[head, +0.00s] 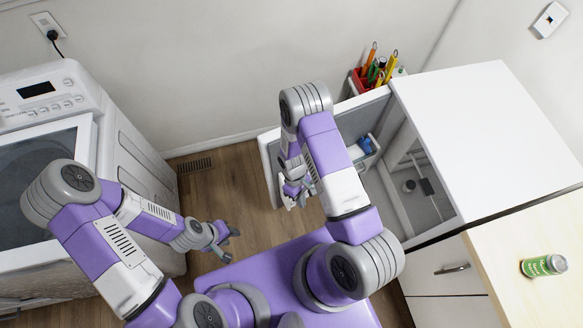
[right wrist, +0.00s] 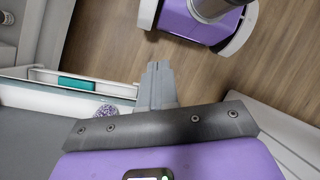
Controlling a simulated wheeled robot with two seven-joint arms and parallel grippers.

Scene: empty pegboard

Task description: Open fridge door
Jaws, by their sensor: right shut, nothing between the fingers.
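The white fridge (head: 490,130) stands at the right in the head view. Its door (head: 268,165) is swung wide open to the left, showing the grey interior (head: 408,195) and a door shelf with a blue item (head: 366,145). My right gripper (head: 296,192) is at the inner side of the door near its free end, partly hidden by my arm. In the right wrist view its fingers (right wrist: 158,72) are shut and empty, beside the door shelf (right wrist: 75,82). I cannot tell whether they touch the door. My left gripper (head: 230,244) is open and empty above the floor.
A white stove (head: 125,170) stands at the left. A wooden counter (head: 530,225) with a green can (head: 543,265) is at the right front. A red holder with pencils (head: 360,82) stands behind the fridge door. Floor (head: 225,190) is clear between stove and door.

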